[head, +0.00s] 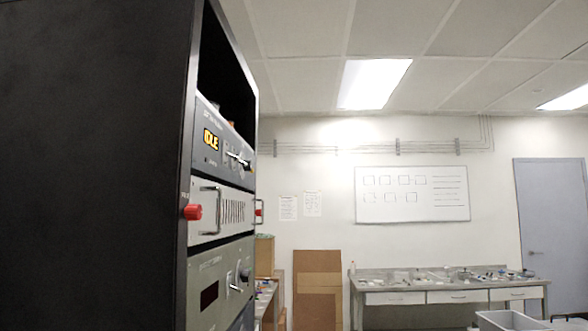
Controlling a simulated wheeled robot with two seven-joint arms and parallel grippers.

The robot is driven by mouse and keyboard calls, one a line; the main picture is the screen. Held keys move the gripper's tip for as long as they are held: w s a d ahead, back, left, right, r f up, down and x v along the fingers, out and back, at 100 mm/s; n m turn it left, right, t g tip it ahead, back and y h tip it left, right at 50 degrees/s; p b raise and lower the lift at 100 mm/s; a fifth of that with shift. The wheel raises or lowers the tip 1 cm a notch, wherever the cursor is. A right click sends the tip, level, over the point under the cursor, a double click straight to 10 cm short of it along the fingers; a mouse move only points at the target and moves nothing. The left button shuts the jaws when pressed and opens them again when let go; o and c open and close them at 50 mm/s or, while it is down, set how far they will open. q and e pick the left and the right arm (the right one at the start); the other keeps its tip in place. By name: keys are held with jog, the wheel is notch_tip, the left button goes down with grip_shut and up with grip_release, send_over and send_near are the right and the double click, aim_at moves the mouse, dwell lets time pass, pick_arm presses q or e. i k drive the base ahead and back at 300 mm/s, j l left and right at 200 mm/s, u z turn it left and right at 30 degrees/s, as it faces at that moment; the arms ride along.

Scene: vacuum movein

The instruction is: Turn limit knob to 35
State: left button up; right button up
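A black equipment rack (95,170) fills the left side of the head view, its front seen at a steep angle. Its upper panel (228,135) has an amber display (211,140) that seems to read IDLE, with small controls beside it. The lower panel (208,270) has a dark display window (209,295) and a round dark knob (244,275) near its right end. I cannot tell which control is the limit knob, and no scale or setting of 35 is readable. Neither of my grippers is in view.
A red button (193,212) sticks out at the rack's front edge, beside a panel with handles (218,209). A workbench (450,284) with small items stands by the back wall, with cardboard (318,275) left of it. A grey bin (508,320) is at lower right.

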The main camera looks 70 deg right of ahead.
aim_at(249, 167)
jog(key=z, duration=2.1)
